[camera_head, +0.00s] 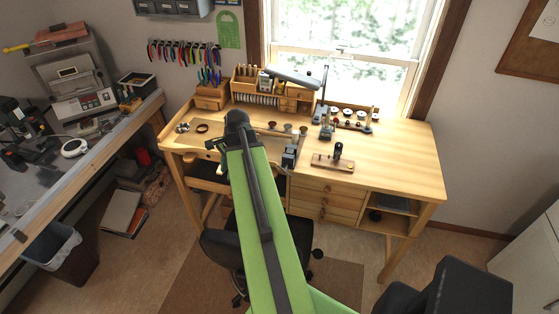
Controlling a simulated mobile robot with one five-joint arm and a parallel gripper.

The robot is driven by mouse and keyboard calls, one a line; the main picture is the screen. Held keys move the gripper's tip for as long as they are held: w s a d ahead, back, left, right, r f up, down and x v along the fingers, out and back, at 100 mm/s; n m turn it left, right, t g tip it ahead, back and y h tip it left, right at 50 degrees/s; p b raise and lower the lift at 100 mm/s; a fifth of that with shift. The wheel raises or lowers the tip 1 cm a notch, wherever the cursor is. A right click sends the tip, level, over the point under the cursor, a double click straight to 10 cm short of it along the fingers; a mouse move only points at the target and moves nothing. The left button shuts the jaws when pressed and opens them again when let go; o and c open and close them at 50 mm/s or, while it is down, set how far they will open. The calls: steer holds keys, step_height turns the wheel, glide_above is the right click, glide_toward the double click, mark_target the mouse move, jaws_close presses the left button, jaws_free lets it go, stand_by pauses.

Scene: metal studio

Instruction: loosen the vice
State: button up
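A small blue-grey block-like fixture (290,155), which looks like the vice, sits at the front edge of the wooden workbench (405,150), just right of my green arm. Its jaws and handle are too small to make out, so I cannot tell how tight it is. My arm reaches up the middle of the view and ends in a dark joint over the left part of the bench.
A wooden board with a dark upright tool (338,150) stands right of the fixture. Behind are a small organizer (270,85), a lamp (295,77) and a rack of spools (350,115). A black chair (222,246) stands below the bench. The bench's right part is clear.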

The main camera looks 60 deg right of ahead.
mark_target(286, 169)
steer(key=s+d+r+m+t+h+p, duration=0.1)
steer(key=s+d+r+m, duration=0.2)
steer(key=s+d+m, duration=0.45)
steer(key=s+d+r+m+t+h+p, duration=0.15)
steer(key=s+d+m, duration=0.35)
steer(key=s+d, duration=0.55)
steer(key=shift+g+y, duration=0.25)
steer(key=shift+y, duration=0.2)
steer(key=b+x, duration=0.5)
steer(key=x, duration=0.1)
steer(key=w+b+x, duration=0.1)
steer(key=b+x, duration=0.4)
steer(key=x, duration=0.1)
steer(key=d+b+x, duration=0.1)
steer(key=b+x, duration=0.5)
steer(key=shift+w+r, duration=0.2)
steer(key=shift+r, duration=0.3)
jaws_close()
